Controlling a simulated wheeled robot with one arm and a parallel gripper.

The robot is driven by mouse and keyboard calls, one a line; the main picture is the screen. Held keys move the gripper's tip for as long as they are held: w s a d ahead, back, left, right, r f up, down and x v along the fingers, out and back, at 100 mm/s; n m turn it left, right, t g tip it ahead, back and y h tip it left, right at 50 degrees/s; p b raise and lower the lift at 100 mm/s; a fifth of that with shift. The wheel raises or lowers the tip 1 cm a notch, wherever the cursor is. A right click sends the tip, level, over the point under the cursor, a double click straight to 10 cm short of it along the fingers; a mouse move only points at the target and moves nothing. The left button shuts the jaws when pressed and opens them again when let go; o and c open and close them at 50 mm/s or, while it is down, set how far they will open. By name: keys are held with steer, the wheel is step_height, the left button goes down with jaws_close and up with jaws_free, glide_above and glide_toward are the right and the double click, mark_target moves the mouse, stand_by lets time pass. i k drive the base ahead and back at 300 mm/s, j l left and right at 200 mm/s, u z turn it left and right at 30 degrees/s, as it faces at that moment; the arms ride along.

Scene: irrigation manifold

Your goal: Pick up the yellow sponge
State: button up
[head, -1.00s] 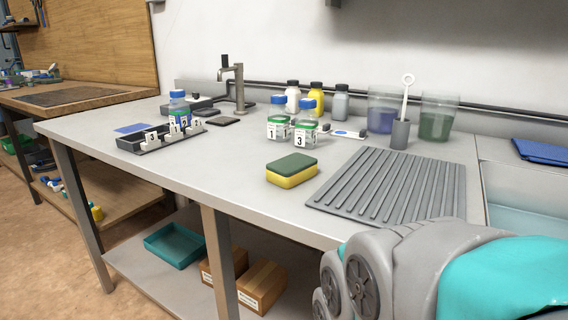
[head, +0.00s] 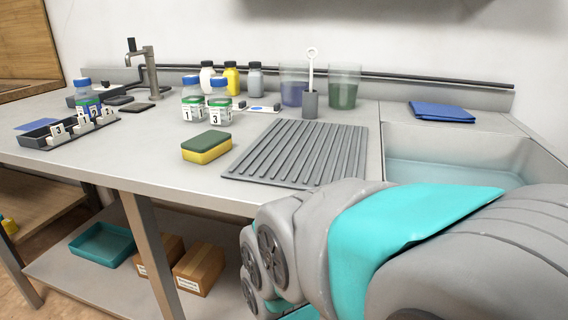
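The yellow sponge (head: 206,152) with a dark green top lies flat on the grey worktop, near its front edge. It sits just left of the ridged grey drying mat (head: 300,152) and looks apart from it. Nothing covers the sponge. My arm fills the lower right of the head view, in front of the worktop. My gripper's fingers do not show in this view.
Two numbered jars (head: 219,106) stand behind the sponge. A labelled rack (head: 68,132) is at the left, and a brush in a grey holder (head: 310,104) stands behind the mat. A sink (head: 455,150) and a blue cloth (head: 440,111) are at the right. Worktop left of the sponge is clear.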

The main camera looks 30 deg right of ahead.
mark_target(205, 147)
steer(key=k+j+z, duration=0.1)
steer(key=z, duration=0.4)
steer(key=k+z, duration=0.2)
steer(key=z, duration=0.25)
steer(key=j+z, duration=0.1)
steer(key=z, duration=0.25)
steer(key=j+z, duration=0.1)
steer(key=z, duration=0.25)
steer(key=j+z, duration=0.1)
steer(key=z, duration=0.25)
steer(key=u, duration=1.25)
steer(key=k+j, duration=0.2)
steer(key=j, duration=0.2)
steer(key=k+j+z, duration=0.1)
steer(key=j, duration=0.25)
steer(key=k+j, duration=0.35)
steer(key=i+l, duration=0.1)
steer(key=i, duration=0.35)
steer(key=z, duration=0.05)
